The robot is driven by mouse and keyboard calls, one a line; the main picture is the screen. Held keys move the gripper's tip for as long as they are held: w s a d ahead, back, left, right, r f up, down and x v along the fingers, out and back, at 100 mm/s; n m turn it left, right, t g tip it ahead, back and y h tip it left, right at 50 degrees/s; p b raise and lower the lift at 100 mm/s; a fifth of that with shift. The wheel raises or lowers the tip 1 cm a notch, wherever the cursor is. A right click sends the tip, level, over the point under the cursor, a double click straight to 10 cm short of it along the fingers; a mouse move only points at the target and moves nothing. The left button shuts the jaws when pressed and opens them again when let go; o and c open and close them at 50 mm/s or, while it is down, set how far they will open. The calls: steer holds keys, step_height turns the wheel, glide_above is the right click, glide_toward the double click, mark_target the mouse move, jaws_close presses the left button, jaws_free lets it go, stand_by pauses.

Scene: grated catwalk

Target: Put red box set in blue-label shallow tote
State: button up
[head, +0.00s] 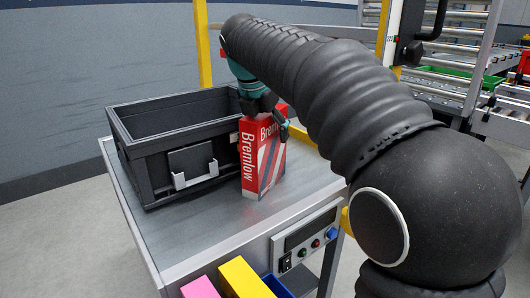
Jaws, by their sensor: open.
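The red box (263,158), with white and grey stripes and the word "Bremlow", stands upright on the metal table. A dark grey open tote (162,152) stands just left of it; its front has a dark panel and a pale card holder. I see no blue label on it. My gripper (268,112) is open at the top of the red box, with one finger showing at the box's right side. The arm hides part of the gripper, so I cannot tell whether the fingers touch the box.
The metal table top (225,225) is clear in front of the tote and box. A control panel (309,237) with buttons is on the table's front side. Pink (200,288) and yellow (243,279) items and a blue bin (278,286) are at the bottom edge. Roller racks stand behind right.

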steer(key=shift+f, duration=0.2)
stand_by(0.7)
jaws_close()
